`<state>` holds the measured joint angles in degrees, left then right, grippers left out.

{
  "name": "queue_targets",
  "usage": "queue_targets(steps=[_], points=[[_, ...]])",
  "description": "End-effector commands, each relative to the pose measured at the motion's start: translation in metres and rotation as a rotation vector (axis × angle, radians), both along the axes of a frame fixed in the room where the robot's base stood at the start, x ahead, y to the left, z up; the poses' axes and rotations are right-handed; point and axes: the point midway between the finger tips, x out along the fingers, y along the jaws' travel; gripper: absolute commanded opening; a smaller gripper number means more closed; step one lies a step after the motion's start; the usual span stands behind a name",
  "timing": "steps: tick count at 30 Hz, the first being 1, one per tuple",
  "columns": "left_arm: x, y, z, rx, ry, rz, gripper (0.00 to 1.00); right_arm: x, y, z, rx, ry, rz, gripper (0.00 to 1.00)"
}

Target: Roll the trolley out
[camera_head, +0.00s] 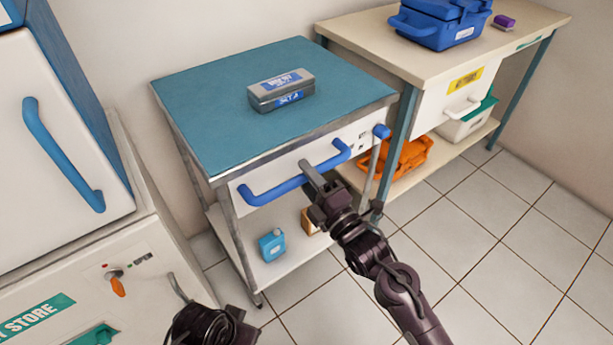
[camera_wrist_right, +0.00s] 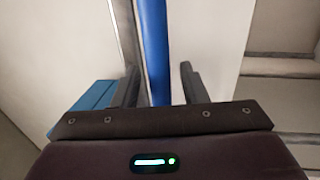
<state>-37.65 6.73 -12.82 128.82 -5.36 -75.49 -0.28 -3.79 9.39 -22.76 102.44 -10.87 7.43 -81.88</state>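The trolley (camera_head: 205,130) has a blue top, a metal frame and a white front panel with a blue bar handle (camera_head: 272,190). It stands against the wall, left of the bench. My right gripper (camera_head: 312,175) is at the middle of this handle and hides part of it. In the right wrist view, the blue bar (camera_wrist_right: 155,50) runs between the spread fingers of the gripper (camera_wrist_right: 159,85), with gaps beside it. My left gripper (camera_head: 178,288) is at the lower left in front of the white cabinet; only a grey finger shows, so its opening is unclear.
A grey case (camera_head: 281,89) lies on the trolley top. A blue bottle (camera_head: 271,245) and a brown box (camera_head: 309,222) are on its lower shelf. The bench (camera_head: 520,30) stands close on the right, the white cabinet (camera_head: 70,270) on the left. The tiled floor (camera_head: 500,250) in front is clear.

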Motion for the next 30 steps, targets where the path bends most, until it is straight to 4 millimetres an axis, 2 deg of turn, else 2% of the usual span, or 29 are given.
queue_targets(steps=[9,18,30], points=[[0.0007,-0.0005,0.0001,-0.002,-0.005,-0.001,0.36,0.0036,0.0025,0.0008,-0.001,0.001,0.0,0.39],[0.0007,-0.0006,0.0002,-0.002,-0.005,-0.001,0.36,0.0035,0.0023,0.0006,-0.001,0.001,0.0,0.01],[0.0001,-0.0003,0.0012,0.0,-0.001,0.0,0.36,0.0025,0.0013,0.0007,-0.001,0.002,-0.001,0.0]])
